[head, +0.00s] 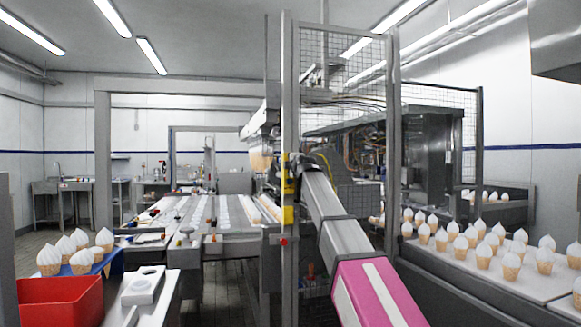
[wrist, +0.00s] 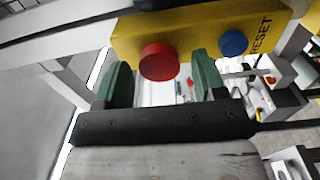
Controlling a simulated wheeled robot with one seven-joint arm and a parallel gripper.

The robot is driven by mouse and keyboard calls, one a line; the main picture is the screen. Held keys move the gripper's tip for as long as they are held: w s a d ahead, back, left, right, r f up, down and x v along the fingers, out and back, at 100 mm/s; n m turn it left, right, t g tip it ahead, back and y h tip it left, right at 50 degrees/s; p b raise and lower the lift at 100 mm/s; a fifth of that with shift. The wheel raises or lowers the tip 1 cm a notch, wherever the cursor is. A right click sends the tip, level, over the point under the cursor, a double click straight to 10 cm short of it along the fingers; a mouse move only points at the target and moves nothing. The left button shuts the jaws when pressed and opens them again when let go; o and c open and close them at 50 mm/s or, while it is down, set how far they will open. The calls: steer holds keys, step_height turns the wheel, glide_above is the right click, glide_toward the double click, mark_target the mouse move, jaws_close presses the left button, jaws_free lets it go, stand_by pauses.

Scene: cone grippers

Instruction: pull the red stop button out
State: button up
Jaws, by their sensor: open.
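The red stop button (wrist: 158,62) is a round red knob on the underside edge of a yellow box (wrist: 190,35) in the wrist view. My gripper (wrist: 160,76) is open, its two green fingers on either side of the button, with a visible gap on both sides. The button appears between the fingertips. I cannot tell the exact depth between them. In the head view my arm reaches to the yellow parts (head: 287,180) on the grey post. The button and fingers cannot be made out there.
A blue button (wrist: 233,43) beside the word RESET sits right of the red one. A grey post (head: 289,100) and mesh guard stand by my arm. Trays of cones (head: 484,256) lie right. A red bin (head: 60,302) stands at lower left.

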steer(key=shift+s, duration=0.1)
steer(key=v, duration=0.6)
steer(key=shift+s, duration=0.35)
steer(key=shift+d, duration=0.1)
stand_by(0.4)
steer(key=s+d+f+m+g+h, duration=0.1)
steer(key=s+d+f+m+g, duration=0.2)
steer(key=f, duration=1.2)
steer(key=s+d+f+m+g+h, duration=0.25)
steer(key=d+f+m, duration=0.2)
steer(key=f, duration=0.95)
steer(key=s+d+f+m+g, duration=0.1)
steer(key=d+f+m+g, duration=0.25)
steer(key=f, duration=1.15)
steer(key=s+d+f+m+g+h, duration=0.1)
steer(key=s+d+f+m+g, duration=0.3)
steer(key=s+f, duration=0.9)
steer(key=s+d+f+m+g+h, duration=0.1)
steer(key=s+d+f+m+g, duration=0.3)
steer(key=s+f, duration=0.9)
steer(key=d+f+m, duration=0.1)
steer(key=d+m, duration=0.1)
steer(key=d, duration=0.1)
steer(key=shift+f+m, duration=0.3)
steer(key=shift+f, duration=0.05)
